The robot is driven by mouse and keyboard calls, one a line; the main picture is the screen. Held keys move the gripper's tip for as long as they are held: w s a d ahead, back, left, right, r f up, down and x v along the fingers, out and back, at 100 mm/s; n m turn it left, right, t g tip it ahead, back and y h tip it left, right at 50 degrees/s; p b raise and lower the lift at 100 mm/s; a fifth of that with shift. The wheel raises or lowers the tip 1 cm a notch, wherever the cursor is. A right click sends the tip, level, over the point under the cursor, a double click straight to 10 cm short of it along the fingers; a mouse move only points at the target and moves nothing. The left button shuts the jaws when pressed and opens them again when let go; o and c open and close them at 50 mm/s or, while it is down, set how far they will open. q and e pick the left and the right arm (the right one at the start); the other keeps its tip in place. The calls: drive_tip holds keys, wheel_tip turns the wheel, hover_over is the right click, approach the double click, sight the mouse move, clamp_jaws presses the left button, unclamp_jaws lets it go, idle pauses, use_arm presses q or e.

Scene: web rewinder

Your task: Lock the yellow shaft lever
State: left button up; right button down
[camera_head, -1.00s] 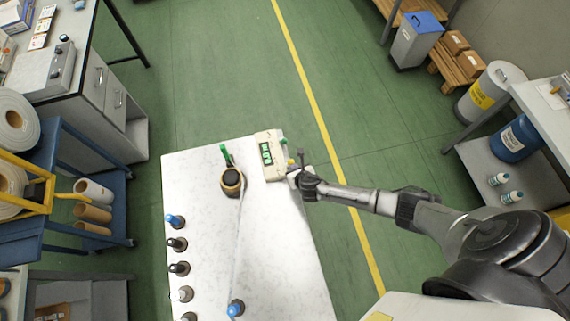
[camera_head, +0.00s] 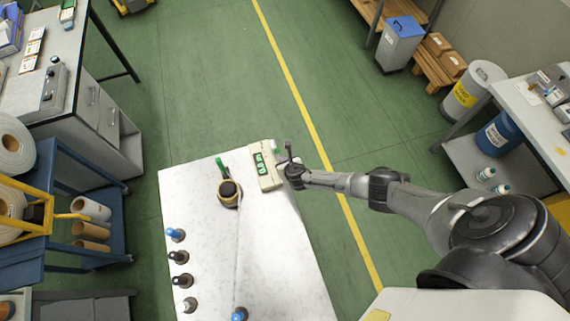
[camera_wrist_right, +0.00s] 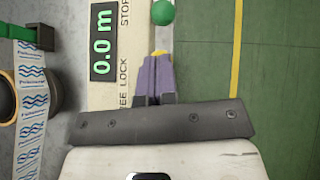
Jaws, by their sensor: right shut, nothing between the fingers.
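The yellow shaft lever shows only as a small yellow tip (camera_wrist_right: 160,53) in the right wrist view, just beyond my fingertips; the rest is hidden behind them. It is on the right side of the cream rewinder unit (camera_wrist_right: 128,80), by the partly covered word "LOCK". My right gripper (camera_wrist_right: 158,72) is shut and empty, its purple fingers together right at the lever; I cannot tell whether they touch it. In the head view my right gripper (camera_head: 286,174) is at the unit's right side and covers the lever. My left gripper is not in view.
A green ball knob (camera_wrist_right: 163,12) sits beyond the lever by "STOP". The unit's display (camera_wrist_right: 103,42) reads 0.0 m. A dark-topped roll (camera_head: 228,193) and a green clamp (camera_head: 222,166) stand left of the unit.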

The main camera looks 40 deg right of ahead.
drive_tip(key=shift+w+d, duration=0.1)
drive_tip(key=shift+w, duration=0.2)
drive_tip(key=shift+f, duration=0.1)
drive_tip(key=shift+s+d+f, duration=0.2)
drive_tip(key=shift+d+f, duration=0.05)
wheel_tip(320, 180, up, 10)
drive_tip(key=p, duration=0.8)
drive_tip(key=shift+d+r, duration=0.25)
drive_tip(key=shift+d, duration=0.1)
idle(0.4)
